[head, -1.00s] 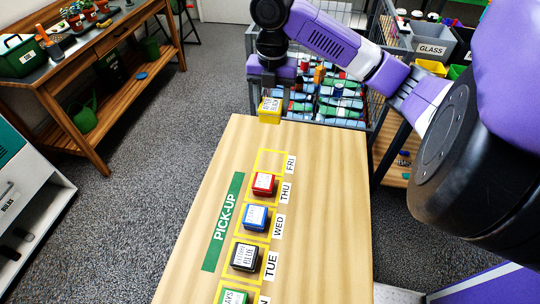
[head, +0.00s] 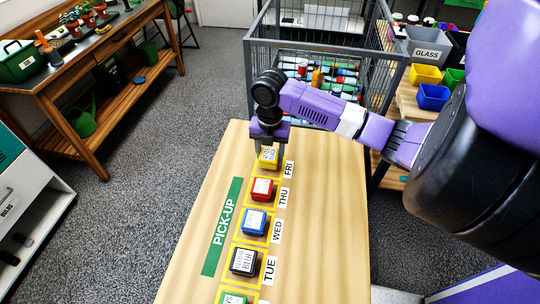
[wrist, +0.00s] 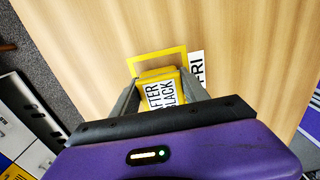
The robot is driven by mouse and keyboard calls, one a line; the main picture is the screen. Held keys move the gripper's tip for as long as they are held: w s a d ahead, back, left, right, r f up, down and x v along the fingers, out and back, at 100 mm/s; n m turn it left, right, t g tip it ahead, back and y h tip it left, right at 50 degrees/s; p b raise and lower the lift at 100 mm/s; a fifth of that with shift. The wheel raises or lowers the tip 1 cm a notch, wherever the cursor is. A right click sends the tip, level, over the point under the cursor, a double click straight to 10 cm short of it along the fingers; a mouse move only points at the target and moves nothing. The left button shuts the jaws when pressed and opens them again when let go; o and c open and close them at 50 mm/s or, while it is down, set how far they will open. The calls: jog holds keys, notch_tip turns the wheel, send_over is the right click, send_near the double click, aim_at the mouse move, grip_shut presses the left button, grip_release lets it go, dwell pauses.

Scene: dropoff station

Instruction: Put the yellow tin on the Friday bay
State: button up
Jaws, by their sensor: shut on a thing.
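The yellow tin (head: 268,158) has a white label with black lettering and is held between the fingers of my gripper (head: 268,150). In the wrist view the tin (wrist: 160,92) sits between both fingers of my gripper (wrist: 165,88). The Friday bay (wrist: 157,57) is a yellow outline on the wooden table, beside the FRI label (head: 289,169). The tin is over the near part of this outline in the wrist view, and the far edge shows clear of it. I cannot tell whether the tin touches the table.
The red tin (head: 262,190), blue tin (head: 254,222) and black tin (head: 243,261) stand in the THU, WED and TUE bays, with a green tin (head: 232,298) nearest. A wire cage (head: 330,60) of bottles stands behind the table (head: 320,230), whose right side is clear.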

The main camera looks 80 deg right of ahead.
jog(key=shift+f, duration=0.8)
jog(key=o, duration=1.4)
jog(key=shift+f, duration=0.1)
